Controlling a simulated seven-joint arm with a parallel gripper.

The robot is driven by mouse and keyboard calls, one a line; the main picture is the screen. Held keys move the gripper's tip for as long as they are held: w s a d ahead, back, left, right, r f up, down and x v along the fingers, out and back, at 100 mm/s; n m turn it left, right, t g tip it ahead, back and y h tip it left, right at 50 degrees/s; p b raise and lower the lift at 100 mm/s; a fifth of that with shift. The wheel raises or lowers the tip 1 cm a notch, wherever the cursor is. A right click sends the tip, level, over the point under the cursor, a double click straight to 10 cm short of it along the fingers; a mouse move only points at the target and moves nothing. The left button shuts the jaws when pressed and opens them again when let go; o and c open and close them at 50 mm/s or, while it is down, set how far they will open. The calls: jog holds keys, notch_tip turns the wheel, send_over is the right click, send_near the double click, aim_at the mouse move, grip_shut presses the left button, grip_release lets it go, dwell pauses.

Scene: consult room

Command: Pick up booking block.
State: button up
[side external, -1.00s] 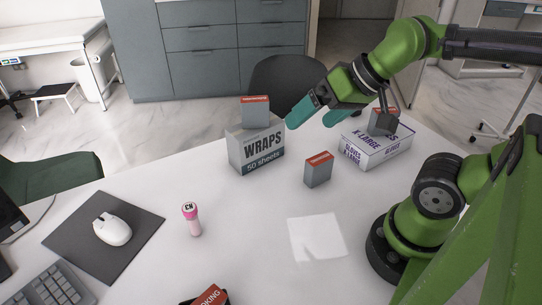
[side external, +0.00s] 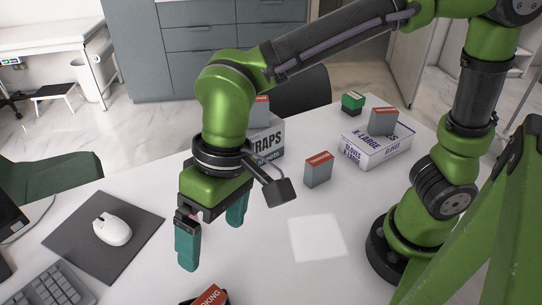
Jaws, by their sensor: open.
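A red-topped block with partly visible lettering ending "OKING" (side external: 210,297), which fits the booking block, is at the bottom edge of the view. It is cut off by the frame, and something dark shows around it. My gripper (side external: 212,238) hangs over the white table with its teal fingers pointing down. The fingers are apart, with nothing seen between them. The gripper is above the red-topped block in the picture and apart from it.
A grey red-topped block (side external: 318,172) stands on the table. A green-topped item (side external: 352,102) is behind. A mouse (side external: 112,229) is at left.

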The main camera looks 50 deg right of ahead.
aim_at(203, 300)
jog(key=shift+m, duration=0.5)
jog(key=x, duration=0.5)
jog(key=a+x, duration=0.1)
jog(key=x, duration=1)
jog(key=shift+s+a+f, duration=0.1)
jog(key=shift+s+a, duration=0.05)
jog(key=shift+a, duration=0.15)
jog(key=shift+c, duration=0.2)
